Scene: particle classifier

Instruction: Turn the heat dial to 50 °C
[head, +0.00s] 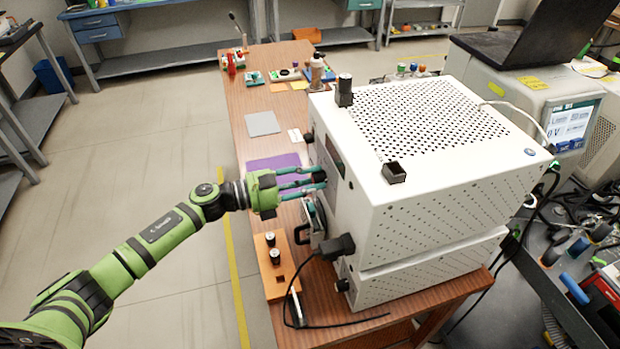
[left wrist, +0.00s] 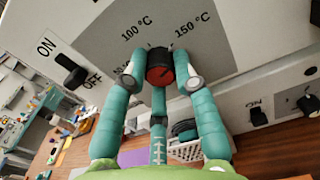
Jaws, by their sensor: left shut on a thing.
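The heat dial (left wrist: 160,68) is a red-faced black knob on a grey panel of the white machine (head: 450,200). The labels 100 °C (left wrist: 137,28) and 150 °C (left wrist: 194,24) show beyond it; another label to its left is mostly covered by a finger. My left gripper (head: 318,182) reaches the machine's front face from the left. In the left wrist view its teal fingers (left wrist: 161,82) are closed around the dial from several sides. I cannot read where the dial points. The dial is hidden in the head view. My right gripper is not in view.
An ON/OFF switch (left wrist: 72,70) is left of the dial, and another switch (left wrist: 257,117) is lower right. A black cable (head: 345,323) runs along the table's front.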

